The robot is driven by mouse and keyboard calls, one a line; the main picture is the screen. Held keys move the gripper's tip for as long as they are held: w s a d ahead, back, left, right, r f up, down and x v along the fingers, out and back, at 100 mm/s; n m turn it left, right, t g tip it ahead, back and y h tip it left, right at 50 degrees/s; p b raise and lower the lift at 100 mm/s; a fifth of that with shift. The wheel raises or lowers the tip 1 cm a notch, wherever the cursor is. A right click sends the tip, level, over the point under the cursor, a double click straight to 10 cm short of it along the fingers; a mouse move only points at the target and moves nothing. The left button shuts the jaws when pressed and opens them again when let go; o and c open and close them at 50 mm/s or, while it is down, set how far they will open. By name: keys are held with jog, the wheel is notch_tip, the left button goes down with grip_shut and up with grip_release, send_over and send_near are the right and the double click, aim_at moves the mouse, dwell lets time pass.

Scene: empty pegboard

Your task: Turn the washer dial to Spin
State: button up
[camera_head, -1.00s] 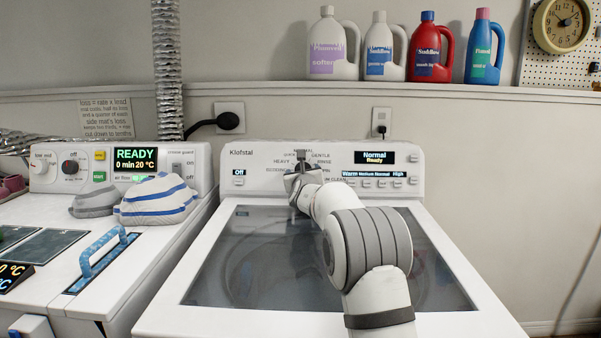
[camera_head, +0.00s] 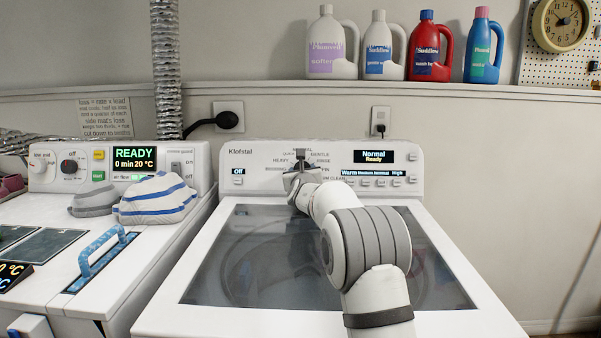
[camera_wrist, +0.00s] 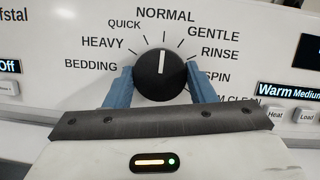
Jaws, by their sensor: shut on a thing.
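The washer dial (camera_wrist: 160,75) is a round black knob on the white control panel. Its white pointer line points up, toward NORMAL. SPIN (camera_wrist: 217,77) is printed at the dial's right, below RINSE and partly beside the right finger. My gripper (camera_wrist: 160,82) is shut on the dial, with one blue finger at each side. In the head view my gripper (camera_head: 300,180) is at the washer panel and hides most of the dial. The washer display (camera_head: 374,156) reads Normal, Ready.
The washer's glass lid (camera_head: 230,260) lies below my arm. Detergent bottles (camera_head: 379,50) stand on a high shelf. Small option buttons lie right of the dial.

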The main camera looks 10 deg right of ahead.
jog(key=shift+a+m, duration=0.15)
jog(key=shift+m, duration=0.15)
jog(key=m+h+b, duration=0.1)
jog(key=m, duration=0.3)
jog(key=shift+a+m+h, duration=0.1)
jog(key=shift+m+h, duration=0.2)
jog(key=shift+h, duration=0.1)
jog(key=m+h, duration=0.1)
jog(key=m, duration=0.1)
jog(key=m+g+h, duration=0.1)
jog(key=m, duration=0.2)
jog(key=shift+m, duration=0.3)
jog(key=m+g, duration=0.1)
jog(key=m, duration=0.1)
jog(key=m+p, duration=0.1)
jog(key=m, duration=0.2)
jog(key=shift+w+a+r+g+h, duration=0.1)
jog(key=shift+a+r+g+h, duration=0.1)
jog(key=shift+g+h, duration=0.2)
jog(key=m, duration=0.2)
jog(key=m+g+p, duration=0.1)
jog(key=m, duration=0.1)
jog(key=shift+m+g, duration=0.3)
jog(key=shift+d+m, duration=0.1)
jog(key=shift+m, duration=0.2)
jog(key=o, duration=1)
